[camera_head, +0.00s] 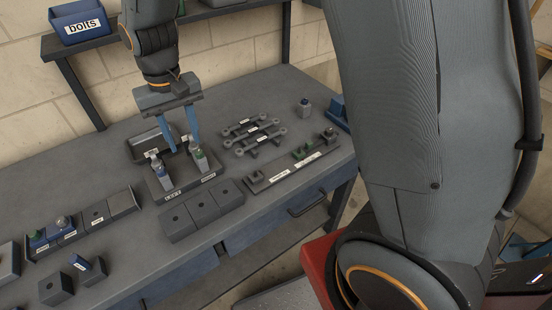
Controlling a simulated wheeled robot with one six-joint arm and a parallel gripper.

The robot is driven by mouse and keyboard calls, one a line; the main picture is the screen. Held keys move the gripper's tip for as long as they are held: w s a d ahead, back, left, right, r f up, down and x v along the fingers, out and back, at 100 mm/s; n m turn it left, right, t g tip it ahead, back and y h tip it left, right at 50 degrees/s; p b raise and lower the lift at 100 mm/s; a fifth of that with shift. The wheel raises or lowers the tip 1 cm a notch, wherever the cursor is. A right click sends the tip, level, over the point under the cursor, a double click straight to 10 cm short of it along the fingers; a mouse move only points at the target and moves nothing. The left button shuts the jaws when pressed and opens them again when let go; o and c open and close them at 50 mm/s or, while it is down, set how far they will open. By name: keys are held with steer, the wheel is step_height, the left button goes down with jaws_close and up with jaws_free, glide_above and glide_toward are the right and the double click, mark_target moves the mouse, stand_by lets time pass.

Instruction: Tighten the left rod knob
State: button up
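A dark fixture (190,186) stands on the bench, its front edge marked LEFT and RIGHT. The left rod knob cannot be told apart clearly at this size. My gripper (184,146) points down above the fixture, its two blue fingers spread apart. The left fingertip is near the top of the left piece and the right fingertip near the right piece; contact cannot be told. Nothing shows held between the fingers.
Grey rods (254,131) lie behind right of the fixture. A labelled rail (285,173) is at right, dark blocks (202,208) in front, and a tray row (96,215) at left. A blue bolts bin (82,28) sits on the shelf. My arm hides the right side.

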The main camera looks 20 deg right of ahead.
steer(key=s+d+f+b, duration=0.2)
steer(key=s+d, duration=0.1)
steer(key=d, duration=0.3)
steer(key=s+d+f+m+b, duration=0.1)
steer(key=s+d+f+b, duration=0.1)
steer(key=d, duration=0.5)
steer(key=s+d+f+m+t+b, duration=0.1)
steer(key=s+d+f+b, duration=0.1)
steer(key=s+d, duration=0.2)
steer(key=shift+s+d, duration=0.3)
steer(key=shift+d, duration=1.35)
stand_by(1.7)
